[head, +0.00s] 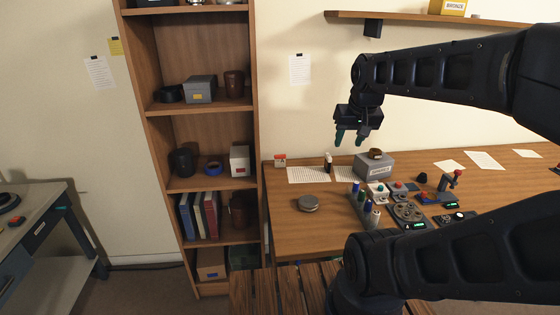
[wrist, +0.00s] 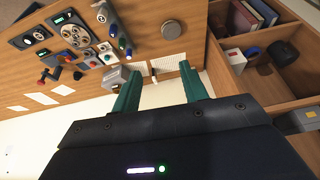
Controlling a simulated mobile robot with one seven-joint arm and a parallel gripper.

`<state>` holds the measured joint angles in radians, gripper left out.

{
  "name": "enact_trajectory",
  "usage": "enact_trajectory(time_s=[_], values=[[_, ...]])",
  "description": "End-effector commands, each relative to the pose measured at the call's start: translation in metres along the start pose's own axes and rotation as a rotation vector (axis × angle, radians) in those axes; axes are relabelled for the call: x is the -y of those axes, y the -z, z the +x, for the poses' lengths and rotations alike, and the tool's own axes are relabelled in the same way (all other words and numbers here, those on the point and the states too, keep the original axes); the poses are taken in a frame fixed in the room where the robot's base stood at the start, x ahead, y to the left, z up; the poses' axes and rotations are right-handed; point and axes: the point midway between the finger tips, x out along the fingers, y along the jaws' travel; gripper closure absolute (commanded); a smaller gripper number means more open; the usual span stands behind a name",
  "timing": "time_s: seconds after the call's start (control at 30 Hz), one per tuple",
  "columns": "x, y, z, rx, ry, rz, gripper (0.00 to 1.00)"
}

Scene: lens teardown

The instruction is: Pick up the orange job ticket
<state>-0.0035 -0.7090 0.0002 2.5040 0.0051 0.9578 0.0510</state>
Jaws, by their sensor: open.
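A small red-orange and white card (head: 280,160) stands at the back left corner of the wooden bench. It is too small to read, so I cannot tell for certain that it is the job ticket. I cannot make it out in the wrist view. My gripper (head: 351,139) is open and empty, with its teal fingers pointing down above the back of the bench, to the right of the card and higher. In the wrist view, my gripper (wrist: 162,80) shows both fingers apart with nothing between them.
White sheets (head: 308,174), a small dark-topped bottle (head: 328,162) and a grey box (head: 374,166) line the bench's back. A round grey disc (head: 308,203) lies in front. Several devices crowd the right. A wooden shelf unit (head: 258,120) rises just left of the bench.

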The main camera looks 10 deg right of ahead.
Motion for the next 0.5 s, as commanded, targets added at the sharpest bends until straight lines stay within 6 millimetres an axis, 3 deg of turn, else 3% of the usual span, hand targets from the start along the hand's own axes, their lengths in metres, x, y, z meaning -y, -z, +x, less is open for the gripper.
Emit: enact_trajectory(time_s=[0.27, 0.5], values=[[0.009, 0.072, 0.009, 0.056, 0.013, 0.193, 0.56], [0.019, 0.135, 0.030, 0.104, 0.010, 0.371, 0.56]])
